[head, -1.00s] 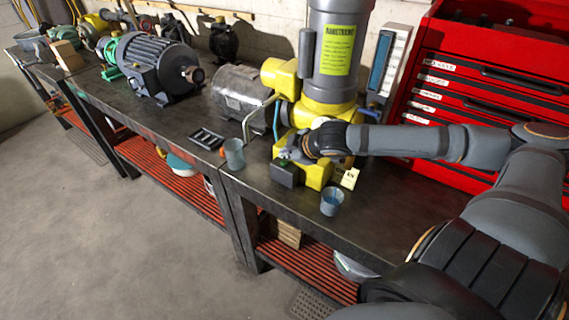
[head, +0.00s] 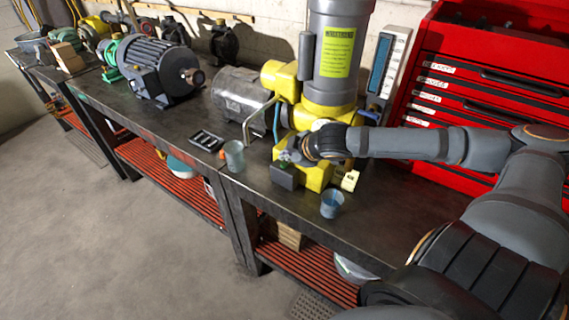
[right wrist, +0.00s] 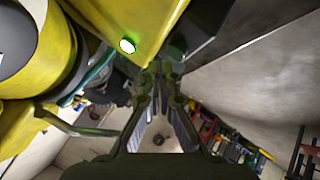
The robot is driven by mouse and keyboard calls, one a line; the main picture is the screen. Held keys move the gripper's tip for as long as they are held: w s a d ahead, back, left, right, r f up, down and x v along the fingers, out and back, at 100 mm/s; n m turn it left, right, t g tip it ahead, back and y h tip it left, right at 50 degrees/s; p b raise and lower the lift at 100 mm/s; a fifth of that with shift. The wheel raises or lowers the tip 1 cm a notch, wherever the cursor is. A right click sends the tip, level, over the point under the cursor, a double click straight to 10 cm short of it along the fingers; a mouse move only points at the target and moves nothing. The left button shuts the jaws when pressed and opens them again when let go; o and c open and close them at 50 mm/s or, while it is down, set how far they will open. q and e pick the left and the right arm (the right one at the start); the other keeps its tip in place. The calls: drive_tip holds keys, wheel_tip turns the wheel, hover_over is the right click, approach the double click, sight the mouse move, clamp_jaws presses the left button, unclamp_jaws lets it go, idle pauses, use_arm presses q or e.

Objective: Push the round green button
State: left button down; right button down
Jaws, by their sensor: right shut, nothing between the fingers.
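The yellow pump-like machine (head: 313,176) stands on the workbench with a tall grey motor (head: 334,50) on top. A small dark grey box (head: 284,176) sits at its front, with a trace of green at its top, mostly hidden by my gripper. My right gripper (head: 289,157) is shut and empty, its tips right at that box. In the right wrist view a green patch (right wrist: 176,47) lies close beside the shut fingertips (right wrist: 160,68); I cannot tell whether they touch. A bright, green-rimmed round light (right wrist: 127,46) shows on the yellow surface. My left gripper is not in view.
A blue-grey cup (head: 331,204) and another cup (head: 234,156) stand near the bench's front edge. A black tray (head: 207,141) and a grey motor (head: 160,72) are left. A red tool cabinet (head: 478,90) is behind my arm.

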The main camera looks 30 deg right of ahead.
sight(286, 165)
drive_tip(key=shift+f, duration=0.15)
drive_tip(key=shift+f+b, duration=0.25)
drive_tip(key=shift+b, duration=0.15)
drive_tip(key=shift+f+b, duration=0.5)
idle(0.4)
idle(0.4)
drive_tip(key=shift+r+p, duration=0.95)
drive_tip(key=shift+r, duration=0.1)
wheel_tip(286, 165, up, 5)
drive_tip(key=p, duration=0.5)
